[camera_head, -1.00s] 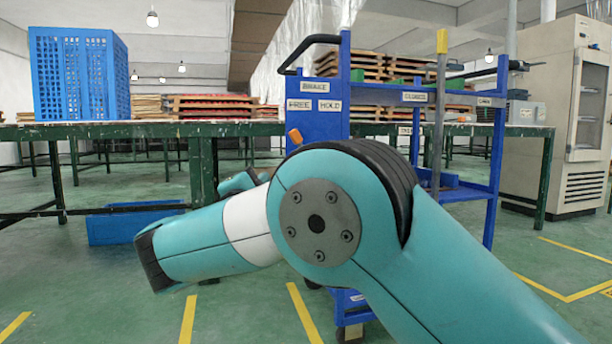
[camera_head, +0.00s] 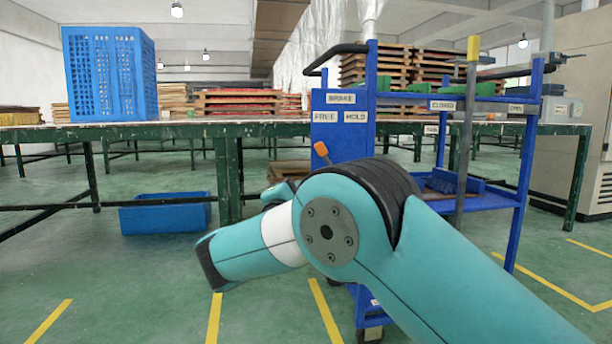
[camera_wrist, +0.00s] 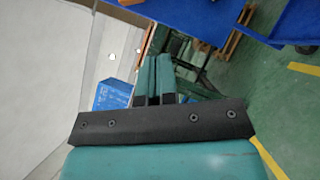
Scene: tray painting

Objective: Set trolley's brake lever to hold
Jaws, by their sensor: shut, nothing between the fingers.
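The trolley (camera_head: 518,210) is a blue frame with a brake panel (camera_head: 341,143) at its left end. The panel has a BRAKE label above FREE on the left and HOLD on the right. The brake lever has an orange tip (camera_head: 321,150), leaning left, below the FREE label. Its lower part is hidden behind my arm. My gripper (camera_wrist: 156,62) shows in the wrist view with its two teal fingers shut together and empty. In the head view my arm hides most of it. A blue surface, perhaps the trolley, is at the top of the wrist view.
A long green-legged table (camera_head: 230,131) stands behind, with a blue crate (camera_head: 110,75) on it and a blue bin (camera_head: 165,214) beneath. A post with a yellow top (camera_head: 473,48) stands at the trolley's front. The green floor at left is open, with yellow lines.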

